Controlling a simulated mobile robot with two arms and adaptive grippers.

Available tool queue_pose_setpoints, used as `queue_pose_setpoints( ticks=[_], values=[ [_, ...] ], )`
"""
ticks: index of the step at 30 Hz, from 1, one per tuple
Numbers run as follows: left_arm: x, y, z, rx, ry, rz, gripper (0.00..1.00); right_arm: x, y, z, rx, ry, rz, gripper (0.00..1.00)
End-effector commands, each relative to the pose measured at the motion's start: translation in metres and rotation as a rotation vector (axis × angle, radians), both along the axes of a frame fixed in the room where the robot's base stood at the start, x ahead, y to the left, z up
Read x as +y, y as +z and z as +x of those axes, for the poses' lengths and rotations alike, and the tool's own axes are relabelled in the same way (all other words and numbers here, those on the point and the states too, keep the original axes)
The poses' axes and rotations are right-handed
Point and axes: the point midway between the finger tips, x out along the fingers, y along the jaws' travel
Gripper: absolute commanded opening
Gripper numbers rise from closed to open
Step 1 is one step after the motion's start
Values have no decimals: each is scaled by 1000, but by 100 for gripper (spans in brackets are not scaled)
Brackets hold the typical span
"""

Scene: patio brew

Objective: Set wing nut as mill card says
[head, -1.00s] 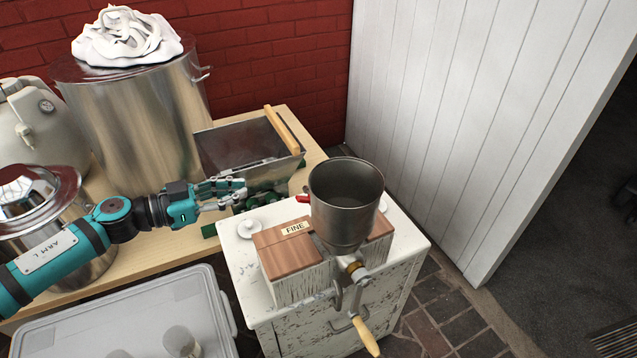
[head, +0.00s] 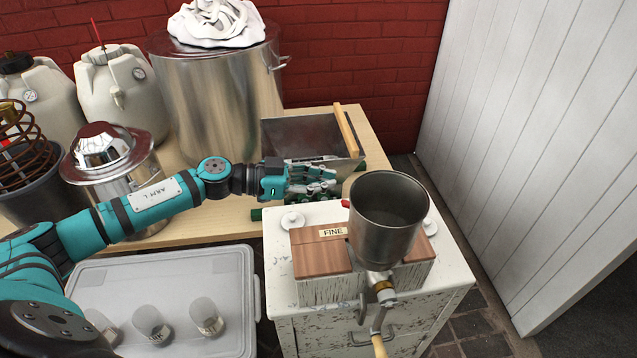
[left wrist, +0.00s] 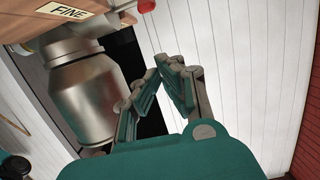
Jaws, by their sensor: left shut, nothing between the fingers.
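The grain mill's steel hopper (head: 386,235) stands on a wooden block on a worn white cabinet. The mill card (head: 333,232), reading FINE, lies on the block left of the hopper; it also shows in the left wrist view (left wrist: 62,10). A small red part (head: 345,203) shows behind the hopper's left side and in the left wrist view (left wrist: 145,5); I cannot tell whether it is the wing nut. My left gripper (head: 333,180) is shut and empty, behind the cabinet's back edge, apart from the mill. Its fingers (left wrist: 170,68) converge in the left wrist view. My right gripper is not in view.
The mill's wooden-handled crank (head: 378,345) hangs in front. A metal bin with a wooden bar (head: 347,130) stands behind my left gripper. A large steel pot (head: 215,100) is at the back. A grey lidded tub (head: 235,275) with several small cups is front left.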

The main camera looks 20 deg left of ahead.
Motion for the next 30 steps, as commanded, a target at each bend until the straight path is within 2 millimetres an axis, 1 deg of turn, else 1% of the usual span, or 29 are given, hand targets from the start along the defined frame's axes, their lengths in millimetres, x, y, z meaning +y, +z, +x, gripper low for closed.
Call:
queue_pose_setpoints(
  ticks=[1,9,10,12,18,24,30],
  values=[
    [-11,0,7,-5,-3,-4,0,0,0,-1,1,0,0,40],
    [-59,-11,39,-4,-2,-3,0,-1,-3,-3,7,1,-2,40],
    [-53,-21,36,3,2,0,0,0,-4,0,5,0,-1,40],
    [-49,-29,32,4,1,-1,0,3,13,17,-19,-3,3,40],
    [-41,-43,27,2,0,0,0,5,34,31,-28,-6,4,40],
    [-38,-47,25,0,-1,0,0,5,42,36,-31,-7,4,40],
    [-38,-47,25,0,-1,0,0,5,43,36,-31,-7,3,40]
  ],
)
